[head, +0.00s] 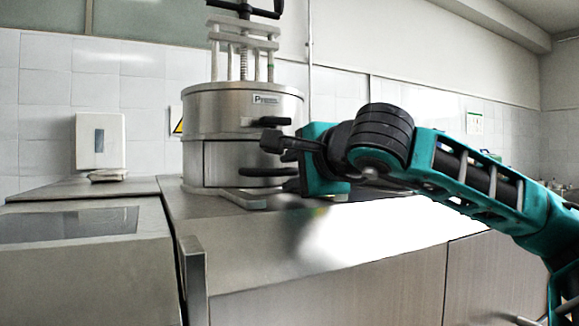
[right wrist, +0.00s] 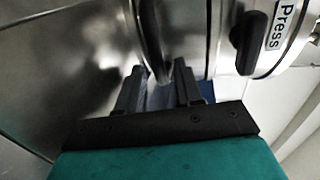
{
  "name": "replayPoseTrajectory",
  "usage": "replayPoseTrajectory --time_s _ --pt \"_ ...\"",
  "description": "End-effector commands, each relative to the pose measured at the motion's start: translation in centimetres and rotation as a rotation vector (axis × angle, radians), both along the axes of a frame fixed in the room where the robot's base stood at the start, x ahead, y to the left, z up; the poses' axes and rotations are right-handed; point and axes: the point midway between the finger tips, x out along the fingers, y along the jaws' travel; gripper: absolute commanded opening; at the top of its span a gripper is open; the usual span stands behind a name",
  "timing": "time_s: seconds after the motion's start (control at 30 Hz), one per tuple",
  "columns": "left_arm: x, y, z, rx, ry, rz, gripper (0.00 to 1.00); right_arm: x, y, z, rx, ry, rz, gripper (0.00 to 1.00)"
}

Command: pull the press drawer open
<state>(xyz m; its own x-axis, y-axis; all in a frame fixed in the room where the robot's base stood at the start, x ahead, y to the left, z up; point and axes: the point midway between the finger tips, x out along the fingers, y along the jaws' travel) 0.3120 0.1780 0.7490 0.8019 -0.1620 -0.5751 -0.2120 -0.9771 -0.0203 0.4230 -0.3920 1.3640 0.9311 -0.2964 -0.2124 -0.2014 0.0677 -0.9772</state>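The press (head: 243,105) is a round steel machine with a screw column on top, standing on the metal counter. Its lower section, the drawer (head: 215,163), looks flush with the body above. A black drawer handle (head: 262,172) sticks out from its front; a second black handle (head: 262,122) sits higher, next to the label, and shows in the right wrist view (right wrist: 252,42). My right gripper (head: 281,162) is at the drawer front. In the right wrist view its two fingers (right wrist: 160,88) are apart, with a dark curved bar between and beyond them; contact cannot be told. My left gripper is out of view.
The steel counter (head: 225,235) runs under the press, with a bright reflection to the right. A lower metal unit (head: 80,265) stands at the front left. A white dispenser (head: 100,140) hangs on the tiled wall. The counter right of the press looks clear beneath my arm.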

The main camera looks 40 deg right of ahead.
Motion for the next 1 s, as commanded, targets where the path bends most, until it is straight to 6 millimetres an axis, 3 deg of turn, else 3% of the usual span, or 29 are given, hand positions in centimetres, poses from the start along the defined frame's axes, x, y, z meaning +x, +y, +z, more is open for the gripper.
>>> replayPoseTrajectory --time_s 0.2,0.5,0.87,1.0 --pt "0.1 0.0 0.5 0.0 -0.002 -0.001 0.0 1.5 -0.5 -0.3 0.0 0.001 0.0 0.35" --pt "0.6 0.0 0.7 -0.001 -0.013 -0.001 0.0 1.7 -0.5 -0.4 0.0 -0.001 0.0 0.35" --pt "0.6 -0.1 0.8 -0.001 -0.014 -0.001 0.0 1.6 -0.5 -0.4 0.002 0.002 0.0 0.02" --pt "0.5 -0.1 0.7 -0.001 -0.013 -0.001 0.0 1.6 -0.5 -0.5 0.002 0.004 0.0 0.0"
